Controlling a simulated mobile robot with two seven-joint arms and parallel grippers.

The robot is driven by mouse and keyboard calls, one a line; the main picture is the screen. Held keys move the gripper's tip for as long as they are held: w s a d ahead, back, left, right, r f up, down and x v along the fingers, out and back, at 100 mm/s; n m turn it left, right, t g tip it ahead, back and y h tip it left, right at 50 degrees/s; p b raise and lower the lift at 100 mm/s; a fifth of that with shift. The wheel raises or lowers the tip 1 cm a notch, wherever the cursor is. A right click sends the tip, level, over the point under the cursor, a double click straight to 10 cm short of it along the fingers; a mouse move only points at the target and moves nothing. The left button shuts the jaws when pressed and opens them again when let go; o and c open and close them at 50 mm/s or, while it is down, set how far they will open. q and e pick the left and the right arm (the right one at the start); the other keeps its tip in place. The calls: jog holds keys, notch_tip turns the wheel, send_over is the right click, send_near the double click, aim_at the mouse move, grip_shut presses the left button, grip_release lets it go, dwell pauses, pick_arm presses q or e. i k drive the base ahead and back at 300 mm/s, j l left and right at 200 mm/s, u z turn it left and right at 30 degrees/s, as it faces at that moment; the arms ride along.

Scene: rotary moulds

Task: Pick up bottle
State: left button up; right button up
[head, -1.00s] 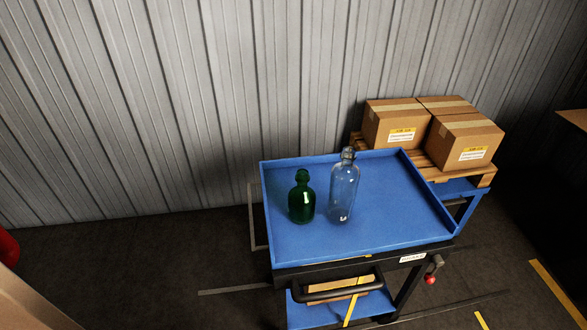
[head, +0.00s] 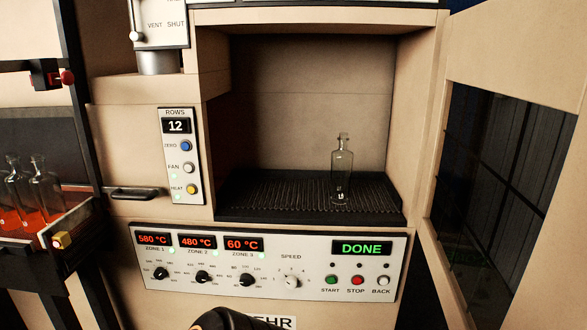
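A clear glass bottle (head: 342,172) stands upright on the dark ribbed belt (head: 275,197) inside an open beige chamber, right of its middle. Nothing touches the bottle. A dark rounded part with an orange edge shows at the bottom edge of the head view and seems to be part of my arm. Neither gripper's fingers can be seen.
The chamber door (head: 500,180), with a dark window, hangs open at the right. A control panel (head: 270,262) below the opening reads DONE. At the left, several clear bottles (head: 35,190) stand over a glowing orange-red surface.

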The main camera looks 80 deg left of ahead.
aim_at(341, 167)
jog(key=u, duration=2.2)
jog(key=i+j, duration=0.2)
jog(key=j, duration=0.15)
jog(key=i+j, duration=0.2)
jog(key=j+u, duration=0.05)
jog(key=j, duration=0.05)
